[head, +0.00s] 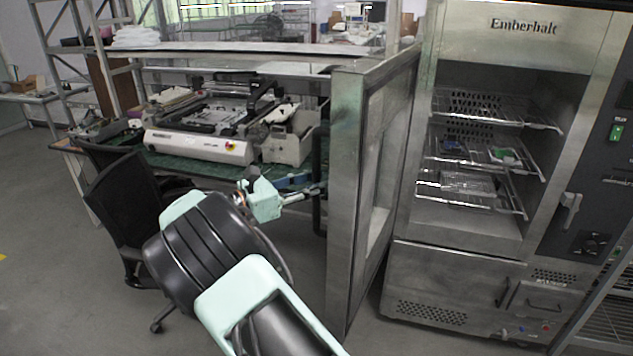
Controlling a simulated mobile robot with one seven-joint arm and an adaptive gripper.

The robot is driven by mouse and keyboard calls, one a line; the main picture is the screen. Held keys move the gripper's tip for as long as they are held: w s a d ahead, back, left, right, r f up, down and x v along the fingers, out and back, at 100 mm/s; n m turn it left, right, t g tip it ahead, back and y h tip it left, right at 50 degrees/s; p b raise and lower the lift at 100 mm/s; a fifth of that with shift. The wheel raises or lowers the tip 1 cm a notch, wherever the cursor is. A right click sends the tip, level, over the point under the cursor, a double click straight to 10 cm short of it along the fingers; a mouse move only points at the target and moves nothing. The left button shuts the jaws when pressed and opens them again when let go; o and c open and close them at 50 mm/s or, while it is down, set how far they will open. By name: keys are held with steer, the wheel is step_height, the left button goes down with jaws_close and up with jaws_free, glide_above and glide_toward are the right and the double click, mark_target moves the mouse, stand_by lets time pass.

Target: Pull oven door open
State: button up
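The steel oven (500,55), labelled Emberhalt, stands at the right with its chamber exposed. Its door (346,200) stands wide open, swung out toward me at the chamber's left side, with a window in its frame. A dark upright handle (317,220) shows along the door's left, outer side. My mint-green and black arm reaches up from the bottom, and my gripper (312,191) is at that handle. The fingertips are small and partly lost against the handle, so their opening and any grip are unclear.
Wire racks (480,148) inside the oven hold small items. A black office chair (122,205) stands left of my arm. Behind it, a workbench (165,163) carries a white machine (200,146). Grey floor is open at the far left.

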steer(key=v, duration=1.2)
